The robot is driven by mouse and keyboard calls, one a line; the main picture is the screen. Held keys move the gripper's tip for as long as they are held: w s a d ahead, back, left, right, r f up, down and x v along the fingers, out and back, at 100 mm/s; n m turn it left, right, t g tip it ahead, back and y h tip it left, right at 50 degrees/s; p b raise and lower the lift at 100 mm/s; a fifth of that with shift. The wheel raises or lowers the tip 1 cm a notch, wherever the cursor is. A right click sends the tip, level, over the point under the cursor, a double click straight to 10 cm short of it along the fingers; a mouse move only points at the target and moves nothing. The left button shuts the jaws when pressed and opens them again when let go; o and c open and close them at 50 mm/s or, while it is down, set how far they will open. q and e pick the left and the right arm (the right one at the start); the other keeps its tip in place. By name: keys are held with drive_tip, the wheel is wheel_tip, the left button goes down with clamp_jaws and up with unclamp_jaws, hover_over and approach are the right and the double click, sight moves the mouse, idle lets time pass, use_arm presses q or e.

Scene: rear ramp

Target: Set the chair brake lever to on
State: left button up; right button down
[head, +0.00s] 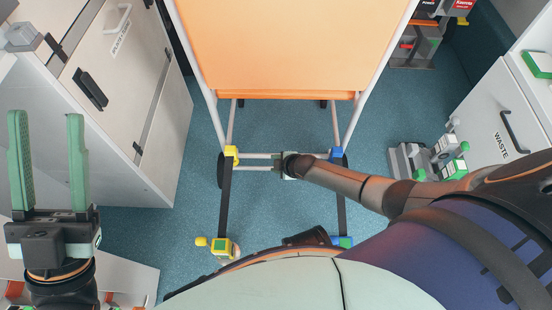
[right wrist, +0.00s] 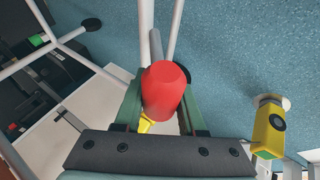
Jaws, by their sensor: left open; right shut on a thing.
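The chair (head: 285,45) has an orange panel on a white tube frame and stands at the top middle of the head view. My right gripper (head: 284,165) is at the low crossbar of the chair frame. In the right wrist view, my right gripper (right wrist: 160,100) is shut on a red knob (right wrist: 165,88), which looks like the grip of the brake lever. The lever's setting cannot be read, and the knob is hidden in the head view. My left gripper (head: 47,115) is open and empty at the far left, away from the chair.
A yellow-clipped strap (head: 225,195) and a blue-clipped strap (head: 341,215) run from the chair to floor fittings. A yellow floor fitting (right wrist: 268,132) is right of my right gripper. White cabinets (head: 125,110) stand left; a waste cabinet (head: 503,115) stands right. Blue floor lies between.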

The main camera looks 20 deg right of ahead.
use_arm(q)
drive_tip(key=shift+f, duration=0.15)
use_arm(e)
drive_tip(key=shift+s+a+f, duration=0.3)
drive_tip(key=shift+s+f, duration=0.4)
drive_tip(key=shift+f, duration=0.05)
drive_tip(key=shift+w+d, duration=0.1)
idle(0.3)
drive_tip(key=c, duration=0.5)
unclamp_jaws()
drive_tip(key=shift+r, duration=0.1)
use_arm(q)
wheel_tip(320, 180, up, 10)
drive_tip(key=a+p, duration=0.1)
drive_tip(key=p, duration=0.8)
drive_tip(key=shift+s+f+m+t, duration=0.15)
drive_tip(key=shift+f+m+t, duration=0.05)
drive_tip(key=shift+m+t, duration=0.1)
use_arm(e)
drive_tip(key=v, duration=1.2)
drive_tip(key=shift+r, duration=0.2)
